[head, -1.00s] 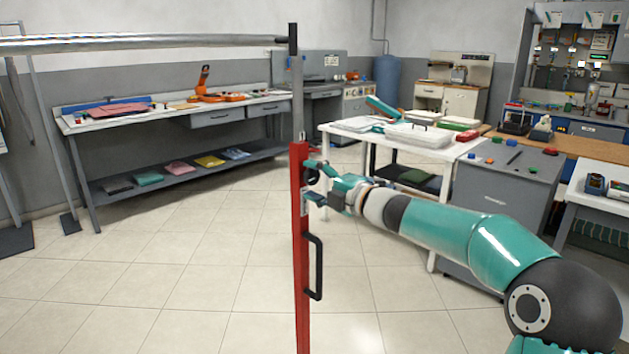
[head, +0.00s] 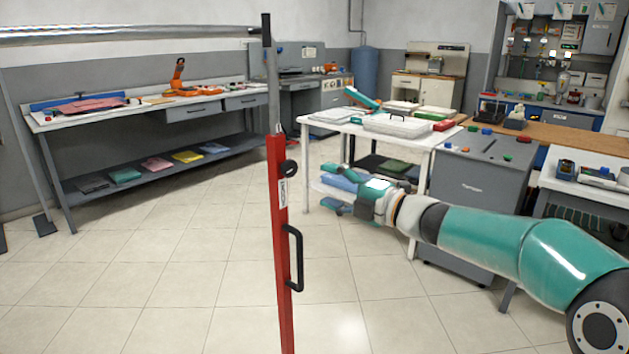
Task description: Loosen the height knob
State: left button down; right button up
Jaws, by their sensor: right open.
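The height knob (head: 289,168) is a small black round knob on the right side of the red upright post (head: 279,225), near its top. A grey inner tube (head: 272,90) rises out of the post to a long metal rail (head: 130,36). My right gripper (head: 334,188) is teal and dark, open and empty, to the right of the knob and slightly lower. A clear gap shows between its fingers and the knob. The knob is unobstructed; I cannot tell how tight it is. My left gripper is out of view.
A black handle (head: 296,258) sticks out from the post below the knob. A white table (head: 420,139) with trays and a grey cabinet (head: 476,180) stand behind my right arm. A long workbench (head: 150,118) stands at the back left. The tiled floor between is clear.

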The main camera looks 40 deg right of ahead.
aim_at(292, 168)
jog(key=shift+s, duration=0.55)
jog(key=w+m+p, duration=0.4)
jog(key=m+p, duration=0.1)
jog(key=p, duration=0.2)
jog(key=w+a+m+p, duration=0.1)
jog(key=w+m+p, duration=0.3)
jog(key=m+p, duration=0.2)
jog(key=w+m+p, duration=0.5)
jog(key=p, duration=0.3)
jog(key=shift+w+a+r+m, duration=0.1)
jog(key=shift+a+r+m, duration=0.1)
jog(key=shift+r+m, duration=0.15)
